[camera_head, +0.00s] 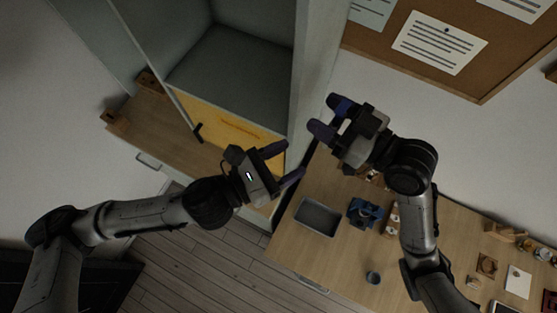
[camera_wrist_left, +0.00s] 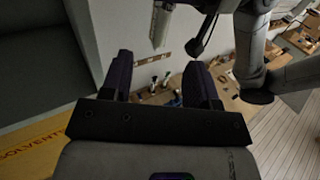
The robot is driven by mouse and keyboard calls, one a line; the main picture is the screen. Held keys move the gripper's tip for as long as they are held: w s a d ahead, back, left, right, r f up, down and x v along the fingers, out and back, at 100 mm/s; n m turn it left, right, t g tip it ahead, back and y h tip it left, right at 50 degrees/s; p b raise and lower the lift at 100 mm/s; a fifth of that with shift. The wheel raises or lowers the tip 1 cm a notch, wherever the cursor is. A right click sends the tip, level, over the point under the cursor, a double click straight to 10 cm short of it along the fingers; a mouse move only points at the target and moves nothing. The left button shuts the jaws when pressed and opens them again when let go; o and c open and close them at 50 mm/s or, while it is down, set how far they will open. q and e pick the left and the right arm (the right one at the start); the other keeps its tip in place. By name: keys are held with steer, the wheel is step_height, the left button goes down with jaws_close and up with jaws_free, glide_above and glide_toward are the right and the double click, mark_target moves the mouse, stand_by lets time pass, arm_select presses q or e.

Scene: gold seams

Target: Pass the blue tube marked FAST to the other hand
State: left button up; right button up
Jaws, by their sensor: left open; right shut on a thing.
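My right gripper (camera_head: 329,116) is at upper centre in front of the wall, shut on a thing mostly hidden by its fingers.
An open cabinet with a yellow-orange panel (camera_head: 232,127) stands left of my left gripper. Below, the wooden worktop (camera_head: 335,255) holds a grey tray (camera_head: 317,217), a blue device (camera_head: 364,212) and a small cup (camera_head: 373,277). A corkboard (camera_head: 480,75) hangs at upper right.

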mark_target(324, 147)
arm_select(q)
steer(key=x, duration=1)
steer(key=shift+d, duration=0.1)
steer(key=c, duration=0.9)
jaws_close()
arm_select(e)
steer(key=o, duration=1.1)
